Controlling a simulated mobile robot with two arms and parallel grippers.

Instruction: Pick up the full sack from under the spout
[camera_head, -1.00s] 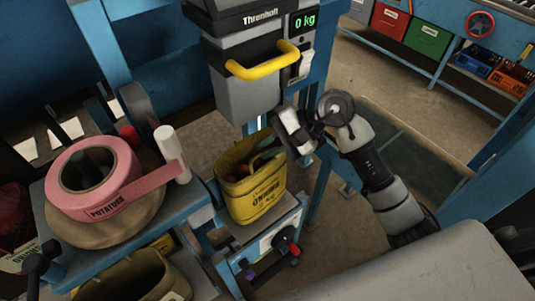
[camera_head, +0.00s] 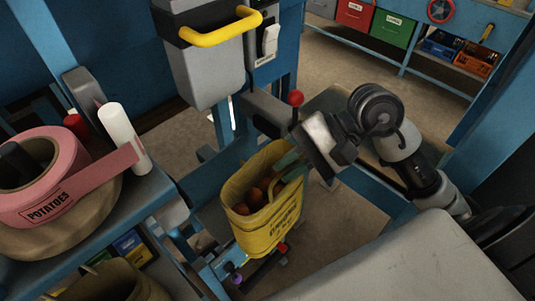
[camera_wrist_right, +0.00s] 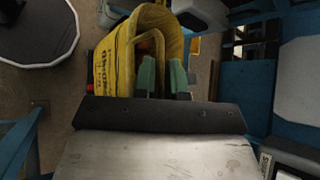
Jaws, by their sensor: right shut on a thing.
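The yellow sack (camera_head: 275,229) has black print on its side and several round reddish-brown items showing in its open mouth. It hangs slightly tilted, below and right of the grey spout housing (camera_head: 205,72) with its yellow handle. My right gripper (camera_head: 290,163) comes in from the right, its green fingers shut on the sack at its upper rim or handle. The right wrist view shows the sack (camera_wrist_right: 112,65) with a loop handle by both fingers; the exact grip is partly hidden. Whether the sack's base clears the stand (camera_head: 215,268) is hard to tell. My left gripper is not in view.
At left, a blue bench holds a pink tape roll marked POTATOES (camera_head: 58,160) and a white cylinder (camera_head: 122,135). Another open sack (camera_head: 110,282) stands at lower left. Blue frame posts stand close behind the sack. Red and green bins (camera_head: 390,27) are far back on a shelf.

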